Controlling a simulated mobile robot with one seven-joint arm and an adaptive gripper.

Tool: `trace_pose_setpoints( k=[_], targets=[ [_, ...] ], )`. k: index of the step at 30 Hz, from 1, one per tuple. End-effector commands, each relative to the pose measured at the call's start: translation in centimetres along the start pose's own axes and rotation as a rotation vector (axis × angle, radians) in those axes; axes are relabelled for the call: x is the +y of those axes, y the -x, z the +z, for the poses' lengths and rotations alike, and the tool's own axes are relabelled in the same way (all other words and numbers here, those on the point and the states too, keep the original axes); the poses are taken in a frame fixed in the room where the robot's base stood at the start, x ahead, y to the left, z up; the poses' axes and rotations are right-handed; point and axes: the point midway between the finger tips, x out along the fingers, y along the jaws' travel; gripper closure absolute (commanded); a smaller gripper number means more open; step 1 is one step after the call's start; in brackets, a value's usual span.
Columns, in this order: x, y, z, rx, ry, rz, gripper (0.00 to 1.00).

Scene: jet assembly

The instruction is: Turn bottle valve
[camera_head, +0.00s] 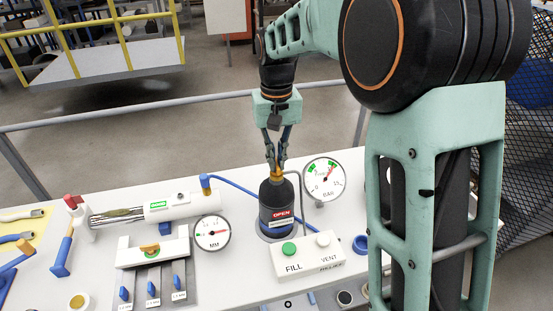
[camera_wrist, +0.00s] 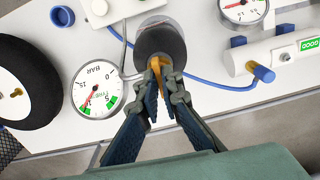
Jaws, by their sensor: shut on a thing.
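A dark bottle (camera_head: 277,208) stands upright on the white table, with a red and white OPEN label (camera_head: 282,215) on its front. A yellow-orange valve (camera_head: 277,174) sits on its top. My gripper (camera_head: 276,167) comes down from above and is shut on the valve. In the wrist view the fingertips (camera_wrist: 159,72) close on both sides of the valve (camera_wrist: 154,64), over the dark bottle (camera_wrist: 160,42). The fingers hide part of the valve.
A BAR gauge (camera_head: 323,178) stands right of the bottle. A white box (camera_head: 308,258) with FILL and VENT buttons lies in front. A blue hose (camera_head: 235,187) runs to the left. An MM gauge (camera_head: 212,233) and a white cylinder (camera_head: 170,207) stand at the left.

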Motion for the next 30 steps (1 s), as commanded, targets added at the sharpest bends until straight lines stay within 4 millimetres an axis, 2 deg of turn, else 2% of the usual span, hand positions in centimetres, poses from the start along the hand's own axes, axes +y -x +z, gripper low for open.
trace_pose_setpoints(
  k=[11,30],
  targets=[
    [-0.01,0.09,-0.02,0.0,-0.149,0.0,1.0],
    [0.0,0.12,-0.03,0.0,-0.742,0.0,1.0]
  ],
)
